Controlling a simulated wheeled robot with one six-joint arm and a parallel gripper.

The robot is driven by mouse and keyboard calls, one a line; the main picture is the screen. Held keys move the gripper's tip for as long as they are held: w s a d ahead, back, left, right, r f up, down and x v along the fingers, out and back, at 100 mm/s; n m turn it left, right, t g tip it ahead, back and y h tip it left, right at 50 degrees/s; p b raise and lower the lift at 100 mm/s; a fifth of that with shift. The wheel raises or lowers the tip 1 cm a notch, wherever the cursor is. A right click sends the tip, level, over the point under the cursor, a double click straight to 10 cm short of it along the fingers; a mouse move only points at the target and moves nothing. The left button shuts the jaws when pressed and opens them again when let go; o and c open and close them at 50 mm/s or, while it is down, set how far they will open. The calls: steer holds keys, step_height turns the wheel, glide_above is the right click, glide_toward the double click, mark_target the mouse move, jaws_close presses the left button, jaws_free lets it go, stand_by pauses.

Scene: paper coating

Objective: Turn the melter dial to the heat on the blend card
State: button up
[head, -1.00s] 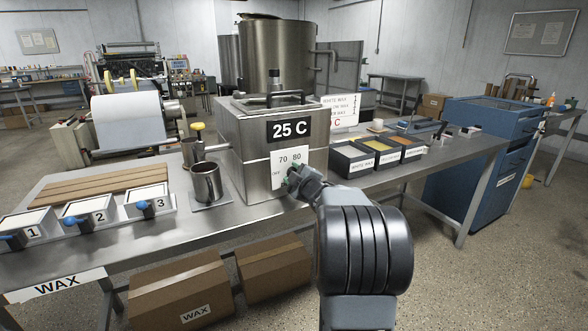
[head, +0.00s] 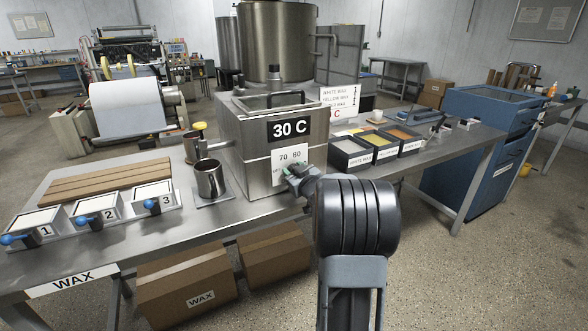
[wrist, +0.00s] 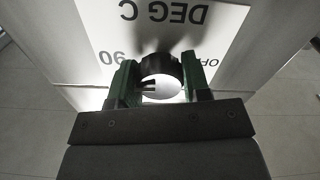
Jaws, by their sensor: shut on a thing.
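The steel melter (head: 240,145) stands on the bench, and its display (head: 290,128) reads 30 C. A white dial plate (head: 288,154) is on its front, with 70 legible beside a second number. My gripper (head: 298,178) is at this plate and hides the dial in the head view. In the wrist view, the black round dial (wrist: 160,66) sits between the green fingers of my gripper (wrist: 160,85), which are shut on it. "DEG C", "90" and part of "OFF" show upside down around it. The blend card (head: 340,98) stands behind the melter, its heat number mostly hidden.
Several wax bins (head: 352,155) stand right of the melter. A steel cup (head: 210,180) and three numbered trays (head: 97,207) with blue-knobbed handles are to the left. A blue cabinet (head: 480,160) stands at the right. Cardboard boxes (head: 187,288) sit under the bench.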

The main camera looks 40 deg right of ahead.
steer(key=shift+m, duration=0.4)
steer(key=o, duration=0.9)
steer(key=shift+s, duration=0.1)
steer(key=s, duration=0.4)
steer(key=s+a, duration=0.1)
steer(key=s, duration=0.4)
steer(key=s+a, duration=0.1)
steer(key=s, duration=0.3)
steer(key=shift+s+p, duration=0.25)
steer(key=shift+p, duration=0.05)
